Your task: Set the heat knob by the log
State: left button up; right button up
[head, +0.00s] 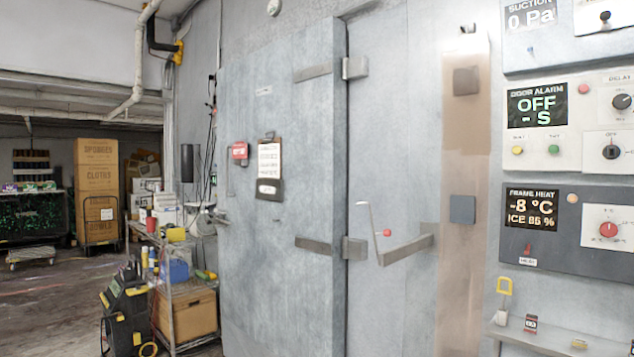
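The heat knob (608,229) is a red round knob on a white plate at the right edge. It sits on the dark frame heat panel (520,252), whose display (531,208) reads -8 °C and ICE 85 %. The knob's exact setting is too small to read. Neither of my grippers shows in the head view.
The door alarm panel (565,150), reading OFF, is above the heat panel. A narrow shelf (560,340) with small items juts out below. The freezer door (290,240) has a bent handle. A loaded cart (180,290) stands left of it; floor further left is open.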

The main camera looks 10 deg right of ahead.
aim_at(608, 229)
jog(key=l+z, duration=0.15)
jog(key=l, duration=0.35)
jog(key=l+z, duration=0.1)
jog(key=l, duration=0.4)
jog(key=i+l+z, duration=0.15)
jog(key=l, duration=0.35)
jog(key=l+z, duration=0.1)
jog(key=l, duration=0.35)
jog(key=i+l+z, duration=0.15)
jog(key=l, duration=0.35)
jog(key=l+z, duration=0.1)
jog(key=l, duration=0.4)
jog(key=i+l+z, duration=0.15)
jog(key=l, duration=0.3)
jog(key=i+l+z, duration=0.15)
jog(key=l, duration=0.25)
